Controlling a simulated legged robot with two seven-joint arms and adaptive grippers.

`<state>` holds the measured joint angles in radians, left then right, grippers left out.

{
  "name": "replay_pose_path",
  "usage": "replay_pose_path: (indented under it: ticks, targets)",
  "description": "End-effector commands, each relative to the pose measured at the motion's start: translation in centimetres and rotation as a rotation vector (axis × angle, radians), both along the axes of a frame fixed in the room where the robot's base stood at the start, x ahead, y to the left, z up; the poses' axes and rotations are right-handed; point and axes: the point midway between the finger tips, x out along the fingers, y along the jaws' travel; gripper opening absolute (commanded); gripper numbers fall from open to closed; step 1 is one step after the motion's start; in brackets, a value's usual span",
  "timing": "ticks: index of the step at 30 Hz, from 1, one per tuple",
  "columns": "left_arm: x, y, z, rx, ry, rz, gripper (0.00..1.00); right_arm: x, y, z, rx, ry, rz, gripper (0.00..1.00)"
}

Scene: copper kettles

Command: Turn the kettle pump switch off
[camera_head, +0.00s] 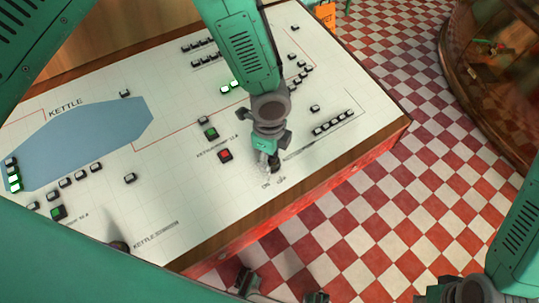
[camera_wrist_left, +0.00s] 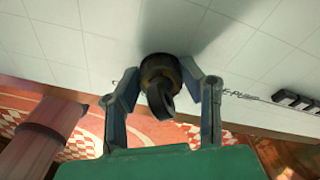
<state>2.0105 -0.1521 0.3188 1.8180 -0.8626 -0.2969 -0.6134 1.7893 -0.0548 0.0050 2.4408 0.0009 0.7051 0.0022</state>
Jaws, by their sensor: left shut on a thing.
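The kettle pump switch is a black rotary knob on the white sloping panel (camera_head: 190,215). In the left wrist view the knob (camera_wrist_left: 160,84) sits between the two fingers of my left gripper (camera_wrist_left: 158,90), its grip ridge tilted. In the head view my left gripper (camera_head: 269,164) is down at the panel near its front edge and hides most of the knob. It is shut on the knob. Small labels are printed just below it. My right gripper cannot be made out clearly; only dark parts show along the bottom edge.
A green button (camera_head: 210,133) and a red button (camera_head: 225,155) lie left of my left gripper. Several small black switches surround a blue kettle diagram (camera_head: 85,140). A wooden edge (camera_head: 345,158) borders the panel. Checkered floor (camera_head: 370,230) lies in front and to the right.

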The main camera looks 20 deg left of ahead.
Motion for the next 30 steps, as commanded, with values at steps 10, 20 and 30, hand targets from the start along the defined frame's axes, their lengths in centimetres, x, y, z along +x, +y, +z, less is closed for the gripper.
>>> replay_pose_path:
  ticks: [10,20,30]
  targets:
    - [0.06,-0.09,0.03,0.0,-0.002,0.055,0.06,0.0,-0.02,0.06,0.0,0.0,0.0,0.0]
    - [0.09,-0.18,0.06,-0.003,-0.003,0.201,0.06,0.0,-0.02,0.21,0.0,0.0,0.0,0.0]
    - [0.1,-0.2,0.07,-0.004,-0.003,0.372,0.06,0.0,-0.02,0.4,0.0,0.0,0.0,0.0]
